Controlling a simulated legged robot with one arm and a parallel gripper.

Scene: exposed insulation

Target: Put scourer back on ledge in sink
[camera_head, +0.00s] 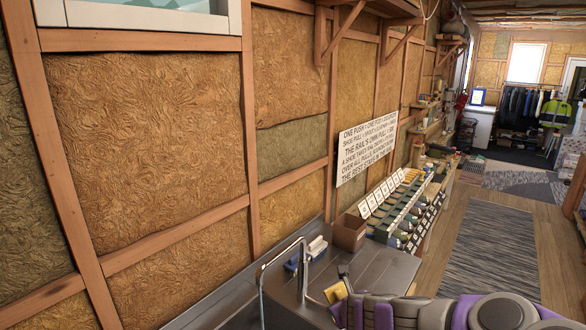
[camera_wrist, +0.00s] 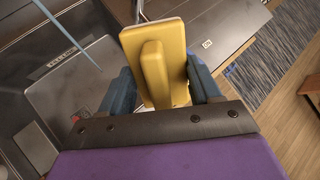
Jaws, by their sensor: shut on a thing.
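The yellow scourer (camera_wrist: 157,70) is a flat block with a raised yellow grip, held between the blue fingers of my gripper (camera_wrist: 165,85) in the wrist view. In the head view the scourer (camera_head: 335,292) shows at the end of my arm, just right of the tap (camera_head: 302,265). My gripper is shut on it, above the dark sink unit (camera_head: 375,268). In the wrist view grey metal of the sink (camera_wrist: 75,85) lies below and to the left. The ledge cannot be made out clearly.
A white-and-blue brush-like item (camera_head: 317,245) and a small blue item (camera_head: 291,264) sit behind the tap. A brown box (camera_head: 349,232) and a rack of cards (camera_head: 390,205) stand beyond. The tall tap rises close to my gripper. A striped rug (camera_head: 487,255) lies on the floor.

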